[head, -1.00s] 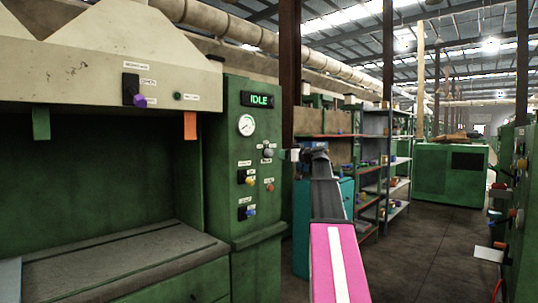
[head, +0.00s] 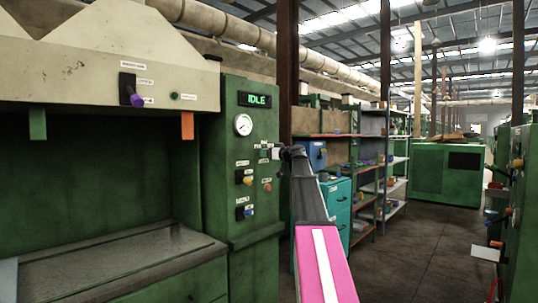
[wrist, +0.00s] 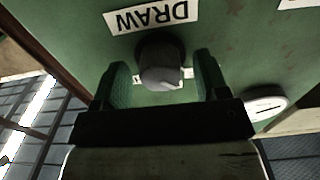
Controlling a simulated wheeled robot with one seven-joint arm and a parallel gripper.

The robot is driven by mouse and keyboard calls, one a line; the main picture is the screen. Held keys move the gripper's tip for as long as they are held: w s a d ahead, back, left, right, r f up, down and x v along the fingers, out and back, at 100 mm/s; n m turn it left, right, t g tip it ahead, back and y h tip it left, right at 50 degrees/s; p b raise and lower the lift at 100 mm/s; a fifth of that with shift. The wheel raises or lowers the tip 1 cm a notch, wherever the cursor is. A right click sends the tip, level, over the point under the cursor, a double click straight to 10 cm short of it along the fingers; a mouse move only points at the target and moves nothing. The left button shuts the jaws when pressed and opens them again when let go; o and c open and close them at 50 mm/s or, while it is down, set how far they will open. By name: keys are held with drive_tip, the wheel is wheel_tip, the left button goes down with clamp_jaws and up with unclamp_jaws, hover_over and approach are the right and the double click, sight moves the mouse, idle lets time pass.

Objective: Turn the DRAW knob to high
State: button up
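The DRAW knob (wrist: 160,62) is a grey round knob on the green panel, and the white DRAW label (wrist: 152,16) beside it appears upside down in the wrist view. My gripper (wrist: 163,75) is open, with one dark green finger on each side of the knob and a visible gap to each. The wrist view does not clearly show the knob's pointer or its scale.
The green panel (head: 215,160) also bears a gauge (head: 243,125), an IDLE display (head: 257,100), a yellow knob (head: 247,180), a blue knob (head: 247,212) and a red-orange button (head: 267,187). A teal cabinet (head: 338,200) stands to the right. The aisle floor (head: 425,240) is clear.

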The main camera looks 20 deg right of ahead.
drive_tip(key=c, duration=0.8)
drive_tip(key=shift+m, duration=0.4)
drive_tip(key=m, duration=1.6)
drive_tip(key=shift+m, duration=0.7)
drive_tip(key=o, duration=0.9)
